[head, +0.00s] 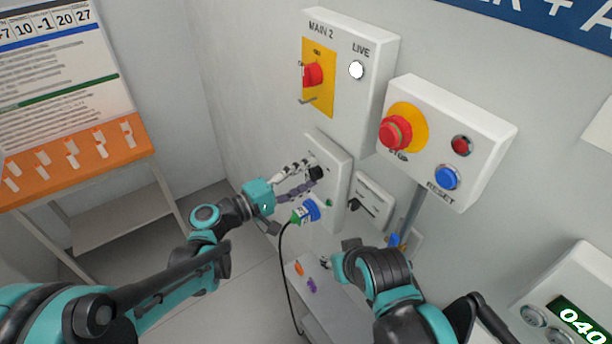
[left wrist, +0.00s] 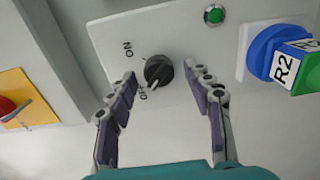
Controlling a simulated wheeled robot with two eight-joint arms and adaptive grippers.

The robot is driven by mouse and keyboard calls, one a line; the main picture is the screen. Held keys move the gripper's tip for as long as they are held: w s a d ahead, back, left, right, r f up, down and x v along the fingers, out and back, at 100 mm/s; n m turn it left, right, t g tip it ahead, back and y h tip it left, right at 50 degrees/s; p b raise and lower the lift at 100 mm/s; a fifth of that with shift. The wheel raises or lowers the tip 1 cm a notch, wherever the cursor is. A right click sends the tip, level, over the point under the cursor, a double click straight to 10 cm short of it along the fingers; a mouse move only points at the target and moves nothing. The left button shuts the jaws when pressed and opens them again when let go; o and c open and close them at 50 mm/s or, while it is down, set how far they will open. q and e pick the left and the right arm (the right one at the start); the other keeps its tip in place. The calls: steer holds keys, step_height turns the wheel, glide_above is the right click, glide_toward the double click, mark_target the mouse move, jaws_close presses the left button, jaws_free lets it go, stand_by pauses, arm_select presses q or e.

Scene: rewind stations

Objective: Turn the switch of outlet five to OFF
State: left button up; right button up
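A white outlet box (head: 325,152) on the wall carries a round black switch knob (left wrist: 158,70), also seen in the head view (head: 316,172). ON and OFF are printed beside the knob, and its pale pointer mark is at the OFF side. The box also has a green lamp (left wrist: 214,15) and a blue plug (left wrist: 262,50) with a green part labelled R2. No outlet number is readable. My left gripper (left wrist: 160,78) is open, its fingers on either side of the knob with visible gaps. My right gripper (head: 328,263) is low; its fingers are mostly hidden.
A second outlet (head: 373,190) is to the right. Above are the MAIN 2 box (head: 350,40) with a red rotary switch (head: 312,75) and a box with a red STOP button (head: 395,133). A dark cable hangs from the plug. An orange tag rack (head: 75,163) stands left.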

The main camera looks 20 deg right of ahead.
arm_select(q)
steer(key=shift+a, duration=0.1)
steer(key=v, duration=1.1)
steer(key=shift+s+a, duration=0.15)
steer(key=shift+a, duration=0.25)
steer(key=s+a+f+m+y, duration=0.2)
steer(key=s+a+f+y, duration=0.5)
steer(key=f+y, duration=0.15)
steer(key=s+a+f+m+y, duration=0.1)
steer(key=s+a+y, duration=0.2)
steer(key=a, duration=0.4)
steer(key=s+a+m+t+y, duration=0.1)
steer(key=s+a+y, duration=0.2)
steer(key=a+y, duration=0.2)
steer(key=shift+a+f, duration=0.4)
steer(key=shift+a, duration=0.7)
